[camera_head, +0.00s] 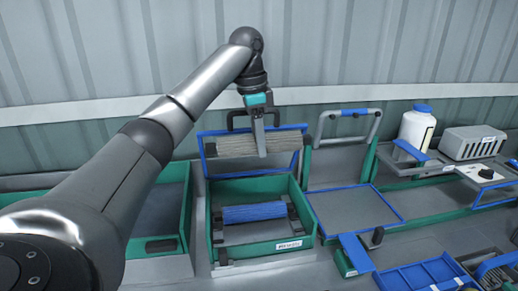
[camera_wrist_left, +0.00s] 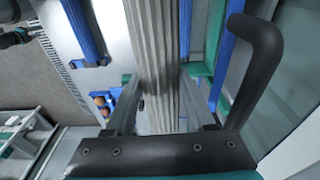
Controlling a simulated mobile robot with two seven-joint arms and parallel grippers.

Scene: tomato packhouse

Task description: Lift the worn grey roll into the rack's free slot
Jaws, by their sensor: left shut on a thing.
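The worn grey roll (camera_head: 228,146) is a ribbed, pale grey cylinder lying roughly level in front of a blue-edged, tilted panel in the head view. In the left wrist view the ribbed roll (camera_wrist_left: 154,45) runs between the two fingers of the gripper (camera_wrist_left: 160,108). A green-walled box (camera_head: 255,252) stands below, with a blue roll (camera_head: 253,212) lying between dark end brackets. I cannot make out the rack's free slot clearly. My right gripper is not in view.
A black handle (camera_wrist_left: 262,65) rises close to the gripper in the left wrist view. Right of the box are a blue-edged grey panel (camera_head: 355,208) and a grey handle frame (camera_head: 345,124). A white jug (camera_head: 417,129) and a grey slotted crate (camera_head: 471,143) stand farther right.

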